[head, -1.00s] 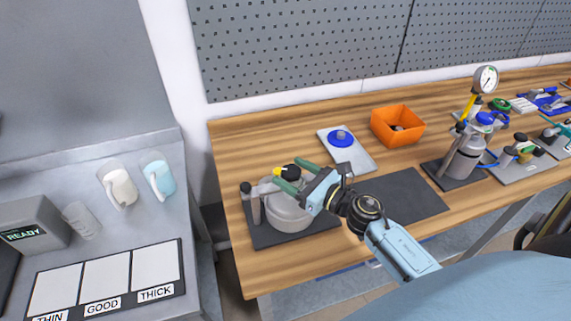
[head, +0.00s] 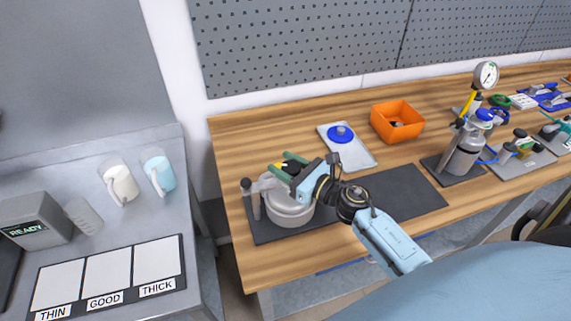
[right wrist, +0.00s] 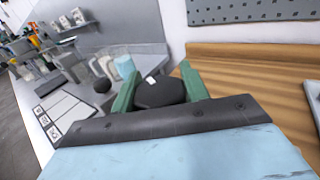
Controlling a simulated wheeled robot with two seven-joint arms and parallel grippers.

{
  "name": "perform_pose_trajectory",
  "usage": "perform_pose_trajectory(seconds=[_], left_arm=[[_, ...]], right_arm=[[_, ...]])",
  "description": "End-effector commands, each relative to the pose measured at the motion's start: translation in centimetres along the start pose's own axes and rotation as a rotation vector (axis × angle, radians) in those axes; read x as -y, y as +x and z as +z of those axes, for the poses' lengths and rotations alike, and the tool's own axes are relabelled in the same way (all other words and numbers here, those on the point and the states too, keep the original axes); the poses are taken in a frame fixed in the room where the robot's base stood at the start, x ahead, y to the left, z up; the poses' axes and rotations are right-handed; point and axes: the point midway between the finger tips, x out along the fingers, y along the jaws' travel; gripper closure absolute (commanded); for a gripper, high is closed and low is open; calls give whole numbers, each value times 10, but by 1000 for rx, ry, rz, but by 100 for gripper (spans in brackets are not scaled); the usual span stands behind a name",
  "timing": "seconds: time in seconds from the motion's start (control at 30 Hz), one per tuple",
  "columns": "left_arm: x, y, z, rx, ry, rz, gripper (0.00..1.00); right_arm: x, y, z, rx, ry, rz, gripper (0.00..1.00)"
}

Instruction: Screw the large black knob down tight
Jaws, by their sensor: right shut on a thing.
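The large black knob (right wrist: 160,93) sits between the two green fingers of my right gripper (right wrist: 160,85) in the right wrist view, with a small white mark on its top. In the head view my right gripper (head: 283,175) is at the top of the grey pot-shaped agitator (head: 290,214), shut on the knob (head: 294,157), which is partly hidden by the fingers. A smaller dark ball knob (head: 246,184) stands on the post at the agitator's left. How far down the knob is threaded cannot be seen. My left gripper is not in view.
The agitator stands on a dark mat (head: 262,232) at the bench's left end. Behind are a tray with a blue-knobbed lid (head: 355,154) and an orange bin (head: 397,121). A gauge and grey canister (head: 465,153) stand right. The mat's right part (head: 410,190) is clear.

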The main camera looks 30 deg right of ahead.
Motion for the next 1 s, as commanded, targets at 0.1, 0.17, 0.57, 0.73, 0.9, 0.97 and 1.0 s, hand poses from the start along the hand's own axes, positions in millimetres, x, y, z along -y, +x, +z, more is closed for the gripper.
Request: perform_pose_trajectory(seconds=[0.1,0.17,0.57,0.73,0.9,0.97,1.0], left_arm=[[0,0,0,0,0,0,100],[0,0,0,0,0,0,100],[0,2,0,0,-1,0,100],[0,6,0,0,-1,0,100],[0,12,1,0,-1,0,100],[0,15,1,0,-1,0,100],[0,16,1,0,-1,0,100]], right_arm=[[0,0,0,0,1,-11,78],[0,0,0,0,1,-24,78],[3,-1,0,2,3,-271,78],[6,-1,0,3,6,-434,78],[9,-2,0,4,6,-596,78],[10,-3,-1,3,5,-651,78],[10,-3,-1,3,4,-687,78]])
